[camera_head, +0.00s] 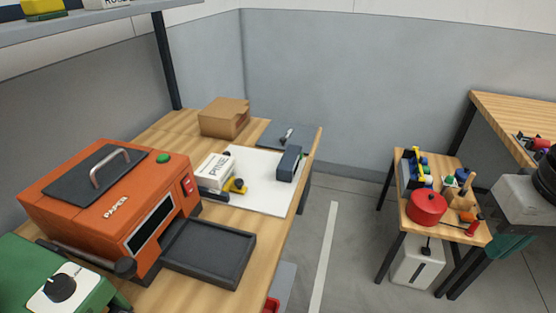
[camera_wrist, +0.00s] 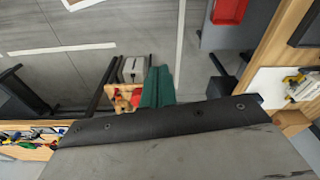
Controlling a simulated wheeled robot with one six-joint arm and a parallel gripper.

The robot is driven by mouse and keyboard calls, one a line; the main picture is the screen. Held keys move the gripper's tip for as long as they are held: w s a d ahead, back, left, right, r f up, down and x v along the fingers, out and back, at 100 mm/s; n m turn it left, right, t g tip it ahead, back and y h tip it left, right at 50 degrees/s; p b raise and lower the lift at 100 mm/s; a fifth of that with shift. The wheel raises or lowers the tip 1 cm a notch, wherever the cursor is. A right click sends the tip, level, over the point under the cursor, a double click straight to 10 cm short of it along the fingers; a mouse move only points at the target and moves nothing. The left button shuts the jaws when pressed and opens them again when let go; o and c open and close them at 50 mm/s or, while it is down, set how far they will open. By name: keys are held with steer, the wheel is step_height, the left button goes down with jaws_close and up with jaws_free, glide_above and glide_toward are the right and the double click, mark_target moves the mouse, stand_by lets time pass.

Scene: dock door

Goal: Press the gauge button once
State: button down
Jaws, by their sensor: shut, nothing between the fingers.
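I cannot make out a clearly marked gauge or its button in either view. A round green button (camera_head: 162,158) sits on top of the orange machine (camera_head: 85,205) marked PAPER, at the left in the head view. A red switch (camera_head: 187,186) is on its front right edge. My gripper (camera_wrist: 157,70) shows its teal fingers together and empty in the wrist view, beyond a dark edge. In the head view, teal parts of it (camera_head: 512,246) show at the lower right, partly hidden by my arm, far from the orange machine.
A green machine (camera_head: 55,275) with a dark knob stands at the lower left. A white box (camera_head: 214,170) and a cardboard box (camera_head: 224,117) are on the left bench. A small wooden table at the right holds a red pot (camera_head: 427,207). Floor between the benches is open.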

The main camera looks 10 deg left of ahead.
mark_target(302, 156)
steer(key=shift+w, duration=0.1)
steer(key=w+f+n+t, duration=0.3)
steer(key=w, duration=1)
steer(key=w+f+n+t, duration=0.2)
steer(key=w+f+t, duration=0.15)
steer(key=w, duration=0.95)
steer(key=w+a+f+n+t+y, duration=0.4)
steer(key=w+a+f+n+y, duration=0.3)
steer(key=w+a+f, duration=0.4)
steer(key=w+a+y, duration=0.1)
steer(key=a, duration=0.2)
steer(key=shift+f+n+y, duration=0.3)
steer(key=shift+f, duration=0.1)
steer(key=w+a, duration=0.1)
steer(key=a, duration=0.7)
steer(key=shift+w+a, duration=0.3)
steer(key=shift+w, duration=0.05)
steer(key=shift+a, duration=0.15)
